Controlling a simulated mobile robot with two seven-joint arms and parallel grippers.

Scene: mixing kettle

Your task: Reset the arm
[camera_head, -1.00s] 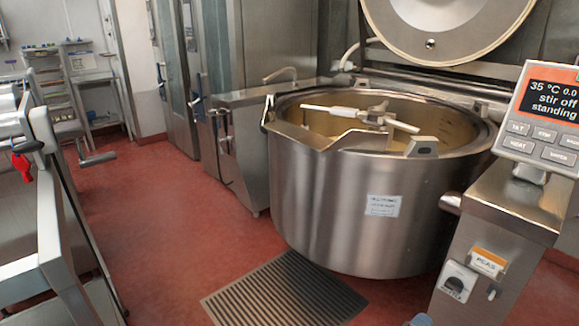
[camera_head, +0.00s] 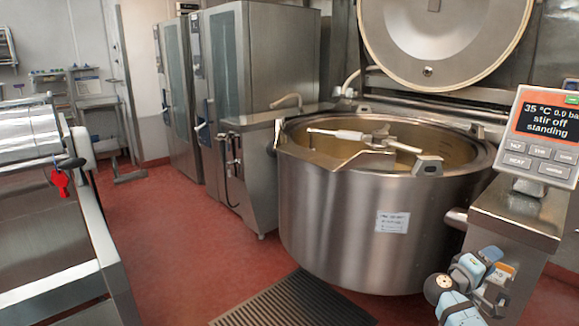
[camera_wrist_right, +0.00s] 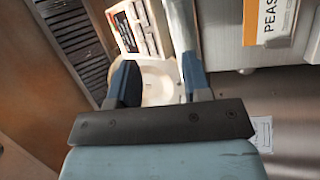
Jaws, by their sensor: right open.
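My right gripper (camera_head: 487,272) is at the lower right of the head view, in front of the steel control post (camera_head: 515,210). In the right wrist view its two dark fingers (camera_wrist_right: 158,78) stand apart, open. A pale round part (camera_wrist_right: 160,82) shows between and behind them; I cannot tell whether they touch it. The orange and white PEAS label (camera_wrist_right: 270,20) is to the right of the fingers there. In the head view the gripper covers the post's knob and part of the label. My left gripper is not in view.
The large steel kettle (camera_head: 345,235) stands left of the post, its lid (camera_head: 440,30) raised and a stirrer (camera_head: 350,135) across its opening. The display (camera_head: 545,122) reads 35 °C, stir off, standing. A steel unit (camera_head: 50,200) stands at left.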

